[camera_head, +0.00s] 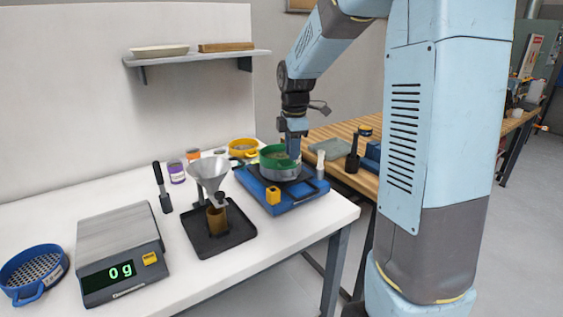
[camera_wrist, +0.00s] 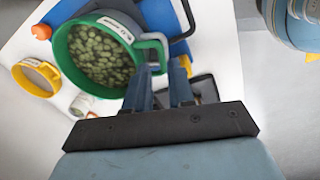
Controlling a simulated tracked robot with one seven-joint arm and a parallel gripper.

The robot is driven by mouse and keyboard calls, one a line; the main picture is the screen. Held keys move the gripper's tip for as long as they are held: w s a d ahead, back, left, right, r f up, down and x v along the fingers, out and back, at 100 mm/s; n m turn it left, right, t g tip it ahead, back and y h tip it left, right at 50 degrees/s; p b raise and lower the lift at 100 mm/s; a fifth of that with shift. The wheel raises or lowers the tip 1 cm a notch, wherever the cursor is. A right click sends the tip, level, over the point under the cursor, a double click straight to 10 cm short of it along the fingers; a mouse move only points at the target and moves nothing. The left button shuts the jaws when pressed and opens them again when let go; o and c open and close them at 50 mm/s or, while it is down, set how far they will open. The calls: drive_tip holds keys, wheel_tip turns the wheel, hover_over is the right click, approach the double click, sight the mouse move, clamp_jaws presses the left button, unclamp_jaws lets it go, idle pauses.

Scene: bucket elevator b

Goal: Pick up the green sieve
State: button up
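The green sieve (camera_head: 268,152) sits on top of a grey round pan on a blue sieve shaker (camera_head: 296,202). In the wrist view the green sieve (camera_wrist: 62,48) holds many green pellets, and its loop handle points toward my fingers. My gripper (camera_head: 293,152) points down at the sieve's right side. In the wrist view my gripper (camera_wrist: 160,70) has its two fingers apart, with the end of the handle between or just beyond the tips. I cannot tell whether they touch it.
A yellow sieve (camera_head: 243,146) lies behind the shaker. A funnel (camera_head: 208,170) on a black tray (camera_head: 240,232), a scale (camera_head: 118,235) reading 0 g and a blue sieve (camera_head: 34,270) stand to the left. A wooden bench (camera_head: 345,130) is at the right.

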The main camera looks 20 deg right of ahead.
sight(288, 163)
drive_tip(key=f, duration=0.2)
drive_tip(key=a+f, duration=0.1)
drive_tip(key=f, duration=0.1)
drive_tip(key=shift+w, duration=0.15)
drive_tip(key=shift+f, duration=0.6)
drive_tip(key=shift+c, duration=0.3)
clamp_jaws()
